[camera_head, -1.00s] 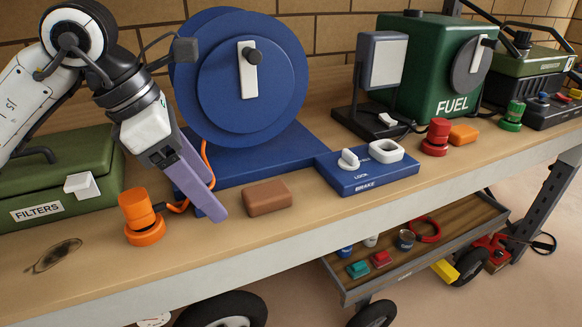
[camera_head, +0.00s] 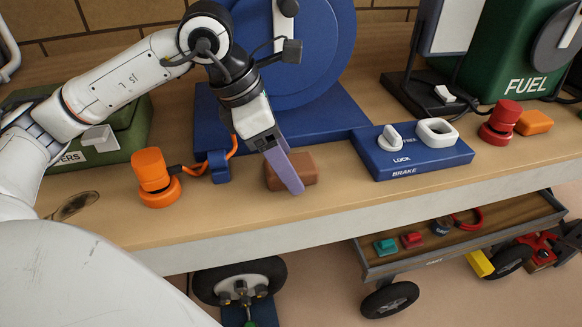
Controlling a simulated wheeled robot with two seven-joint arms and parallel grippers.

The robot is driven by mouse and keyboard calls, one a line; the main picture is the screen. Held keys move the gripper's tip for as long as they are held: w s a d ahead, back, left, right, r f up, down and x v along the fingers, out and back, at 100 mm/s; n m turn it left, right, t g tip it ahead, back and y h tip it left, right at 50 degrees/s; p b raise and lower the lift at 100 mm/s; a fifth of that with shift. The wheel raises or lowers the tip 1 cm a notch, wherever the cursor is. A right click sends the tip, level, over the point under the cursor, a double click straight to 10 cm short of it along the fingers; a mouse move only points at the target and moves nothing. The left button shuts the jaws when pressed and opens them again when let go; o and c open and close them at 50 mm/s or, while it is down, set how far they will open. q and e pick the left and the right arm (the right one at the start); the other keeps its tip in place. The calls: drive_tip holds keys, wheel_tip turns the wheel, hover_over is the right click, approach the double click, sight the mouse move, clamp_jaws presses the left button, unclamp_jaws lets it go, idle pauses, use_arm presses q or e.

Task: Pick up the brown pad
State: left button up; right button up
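The brown pad (camera_head: 307,166) is a small block with rounded edges, lying on the wooden bench top in front of the blue reel's base. My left gripper (camera_head: 295,188) has purple fingers pointing down towards the front of the bench. The fingers cross in front of the pad and hide its middle; the pad shows on both sides of them. I see the fingers nearly edge-on, so their gap is hidden. I cannot tell whether they touch the pad. My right gripper is not in view.
The orange knob (camera_head: 153,178) and its cable are left of the pad. The blue brake box (camera_head: 420,160) is to the right. The blue reel (camera_head: 312,60) stands behind. The bench's front edge is close, with a lower cart (camera_head: 385,268) beyond it.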

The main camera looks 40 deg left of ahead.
use_arm(q)
drive_tip(key=shift+w+d+f, duration=0.1)
drive_tip(key=shift+w+f, duration=0.1)
drive_tip(key=shift+f, duration=0.35)
drive_tip(key=c, duration=1.1)
drive_tip(key=shift+r, duration=0.1)
drive_tip(key=shift+c, duration=0.2)
wheel_tip(320, 180, up, 10)
drive_tip(key=shift+p, duration=0.35)
